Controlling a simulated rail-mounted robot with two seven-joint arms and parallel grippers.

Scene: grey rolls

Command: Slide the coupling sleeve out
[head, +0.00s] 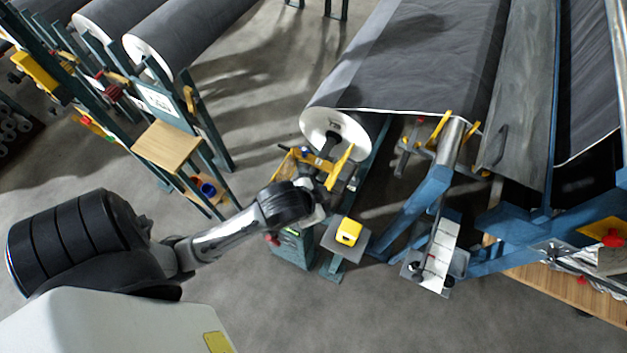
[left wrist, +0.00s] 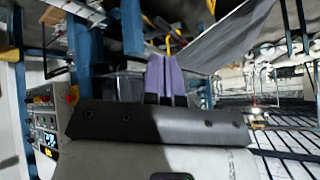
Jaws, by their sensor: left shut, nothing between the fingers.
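A large dark grey roll (head: 400,60) with a white end face (head: 315,122) lies at the top centre of the head view. A dark shaft end sits at the middle of that face, next to a yellow bracket (head: 341,166). I cannot make out the coupling sleeve for certain; my arm covers part of this area. My left gripper (head: 328,172) is just below the roll's end face, and I cannot tell whether it touches anything. In the left wrist view its purple fingers (left wrist: 165,76) are together and empty. My right gripper is not in view.
A small stand with a yellow box (head: 349,231) is just right of and below my left gripper. Blue machine frame beams (head: 420,200) fill the right. A wooden-topped rack (head: 166,145) stands left. A control panel (left wrist: 44,122) shows left in the wrist view. Open floor lies at the lower middle.

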